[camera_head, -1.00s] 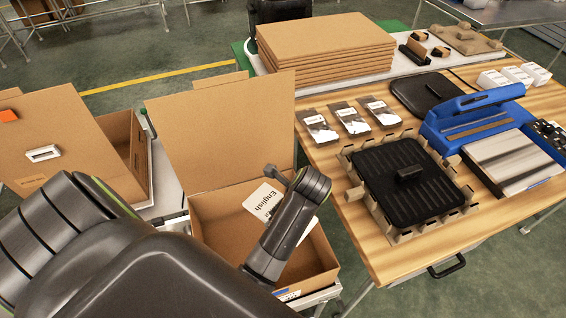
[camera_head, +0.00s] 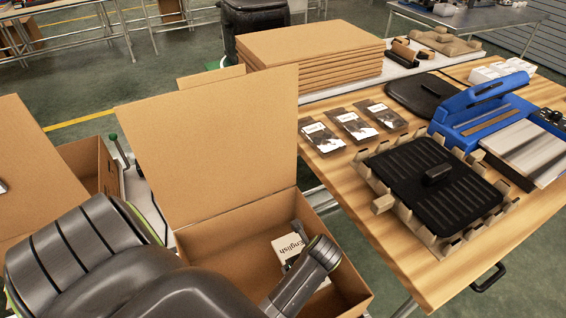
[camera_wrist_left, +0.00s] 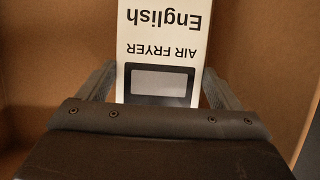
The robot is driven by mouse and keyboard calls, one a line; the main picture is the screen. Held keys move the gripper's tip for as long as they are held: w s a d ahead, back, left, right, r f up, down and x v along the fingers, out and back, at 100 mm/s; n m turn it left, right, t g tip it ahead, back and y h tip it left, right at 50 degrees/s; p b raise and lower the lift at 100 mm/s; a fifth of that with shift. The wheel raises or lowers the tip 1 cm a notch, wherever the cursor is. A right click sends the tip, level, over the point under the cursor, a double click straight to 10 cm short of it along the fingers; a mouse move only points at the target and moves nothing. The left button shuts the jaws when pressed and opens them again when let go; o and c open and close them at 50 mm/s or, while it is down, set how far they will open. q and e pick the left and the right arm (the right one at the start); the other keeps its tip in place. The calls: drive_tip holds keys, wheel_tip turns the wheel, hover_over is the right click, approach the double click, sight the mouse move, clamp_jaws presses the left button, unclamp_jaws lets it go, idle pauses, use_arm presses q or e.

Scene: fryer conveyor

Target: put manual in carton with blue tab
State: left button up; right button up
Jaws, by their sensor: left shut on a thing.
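The manual (camera_head: 290,247), a white booklet marked "English", is in the open carton (camera_head: 222,247) in front of me. In the left wrist view the manual (camera_wrist_left: 165,40) reads "AIR FRYER" upside down and sits between the fingers of my left gripper (camera_wrist_left: 160,88), which is shut on it. Brown cardboard surrounds it there. In the head view my left arm reaches down into this carton, and its fingertips are mostly hidden behind the wrist. The carton's front face is cut off, and no blue tab shows now. My right gripper is not in view.
Another open carton (camera_head: 85,165) stands at the left. The carton's raised flap (camera_head: 215,140) stands behind the opening. On the wooden table (camera_head: 345,210) at the right are three packets (camera_head: 351,124), a black grill plate (camera_head: 430,180) on a cardboard insert and a blue machine (camera_head: 490,105).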

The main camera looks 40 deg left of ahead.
use_arm(q)
wheel_tip(320, 180, down, 3)
drive_tip(key=shift+f+b, duration=0.2)
drive_tip(key=shift+b, duration=0.1)
drive_tip(key=shift+f, duration=0.35)
wheel_tip(320, 180, down, 4)
drive_tip(key=shift+r+b, duration=0.15)
drive_tip(key=shift+b, duration=0.45)
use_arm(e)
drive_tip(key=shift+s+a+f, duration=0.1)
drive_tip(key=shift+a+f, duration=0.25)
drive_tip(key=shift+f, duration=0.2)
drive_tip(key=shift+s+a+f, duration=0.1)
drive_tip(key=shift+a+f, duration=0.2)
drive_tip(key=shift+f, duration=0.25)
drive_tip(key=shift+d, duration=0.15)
use_arm(q)
drive_tip(key=o, duration=1)
